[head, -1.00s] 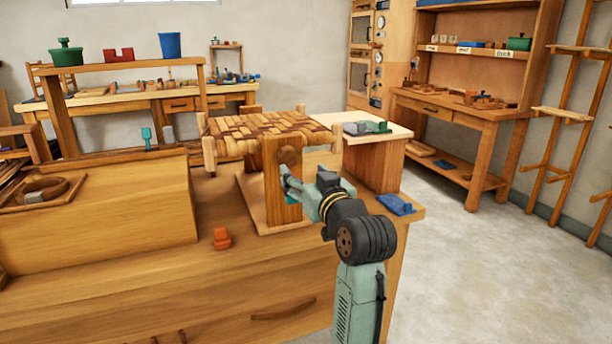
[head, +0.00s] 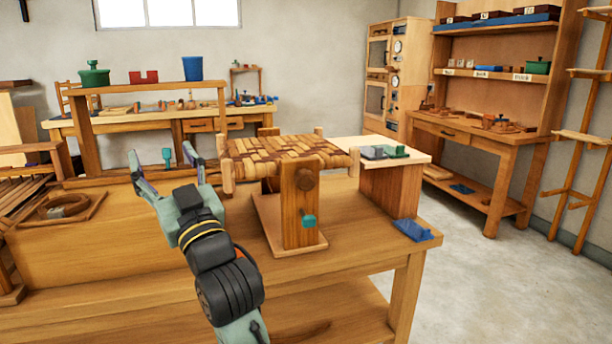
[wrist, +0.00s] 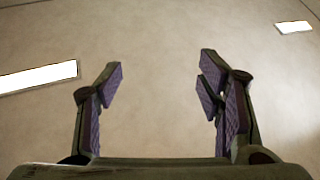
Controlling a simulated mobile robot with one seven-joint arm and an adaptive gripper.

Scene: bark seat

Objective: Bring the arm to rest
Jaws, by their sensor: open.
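My gripper (head: 166,168) is raised in the head view, left of the woven seat, with its fingers spread apart and pointing up. In the wrist view my gripper (wrist: 160,88) has nothing between its fingers, and only a plain pale surface with bright strips lies beyond. The woven bark seat (head: 280,148) stands on a wooden stand (head: 297,215) on the bench. A small teal piece (head: 308,221) sits low on the stand's front post. My gripper is apart from the seat.
The workbench (head: 350,262) spreads below my arm. A blue item (head: 412,230) lies near its right corner. A raised shelf with a green pot (head: 93,75), a red block (head: 143,77) and a blue cup (head: 192,68) stands behind. Open floor (head: 450,270) lies right.

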